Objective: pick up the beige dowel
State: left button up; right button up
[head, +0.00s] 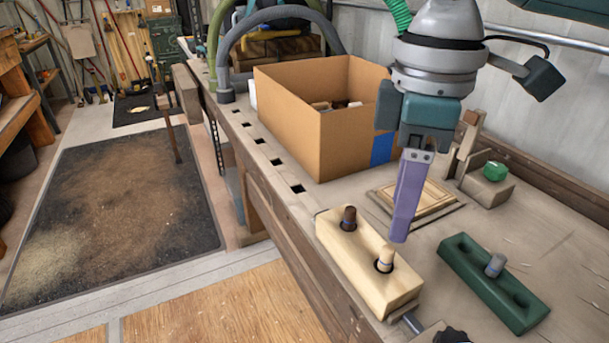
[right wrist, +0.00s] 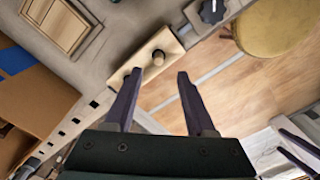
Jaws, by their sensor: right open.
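The beige dowel (head: 385,259) stands upright in the near hole of a pale wooden block (head: 365,262) on the bench in the head view. My right gripper (head: 401,238) points down above the block's right side, just beside and above the beige dowel, with no visible contact. In the right wrist view its purple fingers (right wrist: 159,74) are apart and empty. Purple finger-like parts (right wrist: 300,145), probably my left gripper, show at the lower right edge.
A green block (head: 492,295) with a grey dowel (head: 495,265) lies to the right. A cardboard box (head: 290,125) and a framed wooden panel (head: 425,198) stand behind. A black knob (head: 452,336) is at the near bench edge. Bare bench shows between the blocks.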

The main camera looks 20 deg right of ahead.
aim_at(389, 248)
notch_tip(389, 248, down, 7)
jog(key=shift+w+r+b, duration=0.1)
jog(key=shift+w+b, duration=0.05)
jog(key=shift+b, duration=0.6)
grip_shut()
